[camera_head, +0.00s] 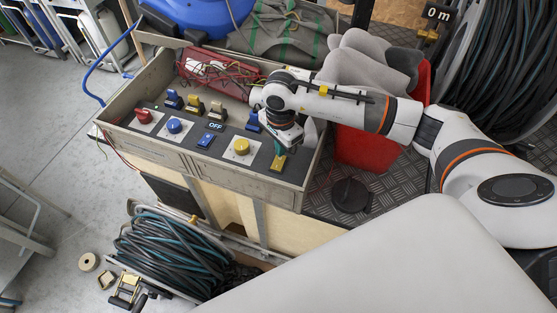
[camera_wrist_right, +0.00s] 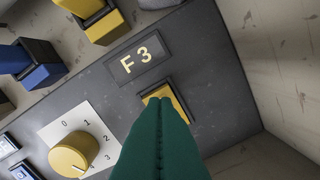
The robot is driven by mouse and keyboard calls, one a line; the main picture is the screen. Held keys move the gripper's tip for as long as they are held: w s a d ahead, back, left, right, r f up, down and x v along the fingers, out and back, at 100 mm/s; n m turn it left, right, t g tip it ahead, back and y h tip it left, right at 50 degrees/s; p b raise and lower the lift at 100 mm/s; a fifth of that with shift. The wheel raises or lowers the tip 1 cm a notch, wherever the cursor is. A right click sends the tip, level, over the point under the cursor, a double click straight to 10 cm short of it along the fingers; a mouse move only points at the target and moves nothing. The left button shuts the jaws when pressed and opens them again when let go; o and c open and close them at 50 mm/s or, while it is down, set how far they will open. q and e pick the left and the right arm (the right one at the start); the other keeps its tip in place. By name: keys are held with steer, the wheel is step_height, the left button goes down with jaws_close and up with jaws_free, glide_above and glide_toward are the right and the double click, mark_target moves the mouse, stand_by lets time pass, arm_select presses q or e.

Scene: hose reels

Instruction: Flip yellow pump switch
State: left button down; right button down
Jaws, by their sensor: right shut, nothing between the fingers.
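A yellow rocker switch (camera_head: 278,163) sits at the right end of the dark control panel. It also shows in the right wrist view (camera_wrist_right: 175,92), in a dark frame below the label "F 3" and partly hidden by my fingers. My right gripper (camera_head: 281,149) is over this switch, pointing down. In the wrist view its green fingers (camera_wrist_right: 159,103) are shut together, empty, with the tips over the yellow rocker face. I cannot tell whether they touch it. My left gripper is not in view.
The panel also holds a yellow knob (camera_head: 242,146), a blue knob (camera_head: 174,126), a red knob (camera_head: 143,116), blue and yellow levers (camera_head: 195,104) and a blue switch (camera_head: 206,140). The box's wall (camera_wrist_right: 290,70) stands close on the right. A red bin (camera_head: 365,148) is beside the box.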

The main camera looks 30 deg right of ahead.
steer(key=shift+f+b, duration=0.9)
steer(key=shift+f, duration=0.05)
stand_by(0.6)
steer(key=shift+r, duration=0.1)
steer(key=shift+r+p, duration=1.95)
steer(key=shift+r, duration=1.55)
